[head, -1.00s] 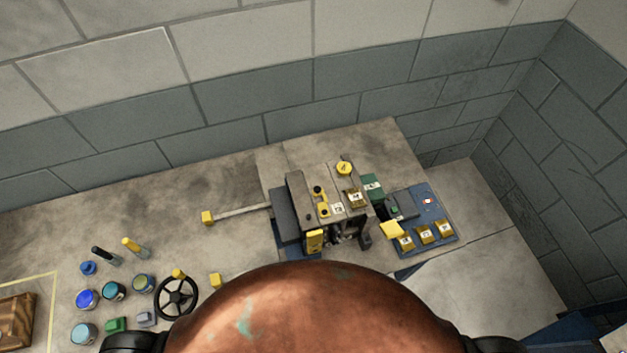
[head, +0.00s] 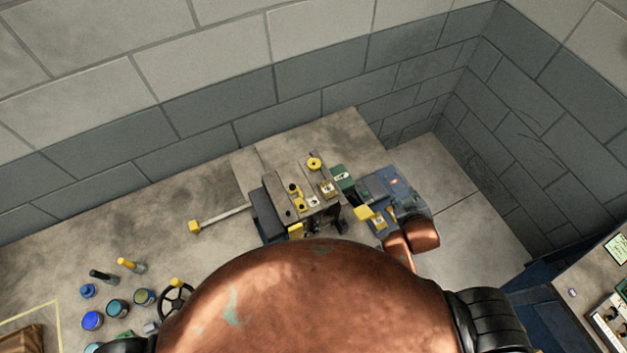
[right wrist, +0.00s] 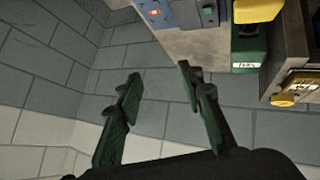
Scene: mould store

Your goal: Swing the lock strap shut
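The grey mould-like block (head: 280,197) stands on the bench, with yellow parts and small labels on top. A thin grey bar (head: 222,217) with a yellow end block (head: 194,227) sticks out to its left, and a small yellow piece (head: 294,190) sits on top. I cannot tell which part is the lock strap. My right gripper shows in the right wrist view (right wrist: 159,74), fingers apart and nothing between them. That view shows a green block (right wrist: 250,62) and a yellow knob (right wrist: 284,100) to the right of the fingers, not touching them. My left gripper is not in view.
A blue panel (head: 408,188) stands right of the block, partly hidden by my copper right arm; it also shows in the right wrist view (right wrist: 186,14). Pots, including a blue one (head: 92,320), and a black handwheel (head: 172,300) are at left. Walls close in behind and at right.

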